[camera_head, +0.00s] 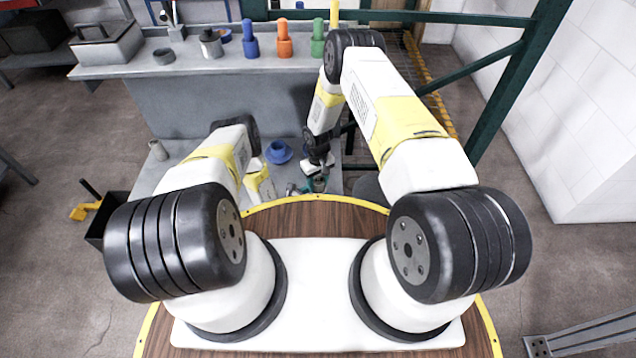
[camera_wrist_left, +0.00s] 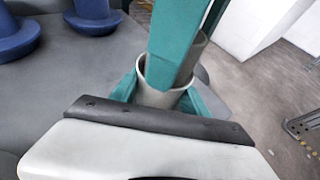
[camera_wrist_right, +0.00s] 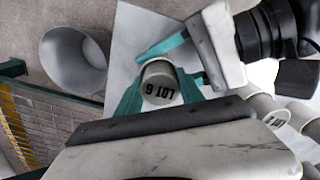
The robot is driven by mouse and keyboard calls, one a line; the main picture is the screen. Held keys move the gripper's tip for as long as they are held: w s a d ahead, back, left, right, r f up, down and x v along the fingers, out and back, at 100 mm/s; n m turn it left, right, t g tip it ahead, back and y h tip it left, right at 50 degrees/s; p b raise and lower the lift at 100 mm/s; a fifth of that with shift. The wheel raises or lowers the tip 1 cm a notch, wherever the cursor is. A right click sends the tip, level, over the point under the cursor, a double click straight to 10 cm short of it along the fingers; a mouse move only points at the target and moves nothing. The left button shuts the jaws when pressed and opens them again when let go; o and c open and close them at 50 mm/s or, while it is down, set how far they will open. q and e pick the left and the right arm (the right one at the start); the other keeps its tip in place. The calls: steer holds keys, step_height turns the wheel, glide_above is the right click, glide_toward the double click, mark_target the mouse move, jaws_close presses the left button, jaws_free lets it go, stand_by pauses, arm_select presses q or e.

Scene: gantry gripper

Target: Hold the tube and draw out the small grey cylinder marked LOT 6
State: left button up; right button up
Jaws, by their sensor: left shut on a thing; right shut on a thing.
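In the right wrist view, the grey cylinder marked LOT 6 (camera_wrist_right: 160,86) shows its lettered end between the teal fingers of my right gripper (camera_wrist_right: 158,98), which is shut on it. In the left wrist view, my left gripper (camera_wrist_left: 165,95) is shut around the grey tube (camera_wrist_left: 160,96), whose open rim faces up. A teal finger of the right gripper crosses in front of the tube's mouth, and a grey surface (camera_wrist_left: 196,58) shows behind it. How much of the cylinder is inside the tube is hidden. In the head view, the right gripper (camera_head: 318,168) and left gripper (camera_head: 292,190) meet near the bench's front.
A blue flanged piece (camera_head: 279,153) lies on the grey bench beside the grippers. Blue, orange and green pegs (camera_head: 284,40) stand on the rear shelf. Other pale cylinders (camera_wrist_right: 258,100) and a wide grey cup (camera_wrist_right: 75,60) show in the right wrist view.

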jaws_close()
steer(key=shift+r, duration=0.45)
steer(key=shift+s+r, duration=0.1)
steer(key=shift+r, duration=1.1)
steer(key=shift+r, duration=1.35)
steer(key=shift+r, duration=1.5)
steer(key=shift+r, duration=0.1)
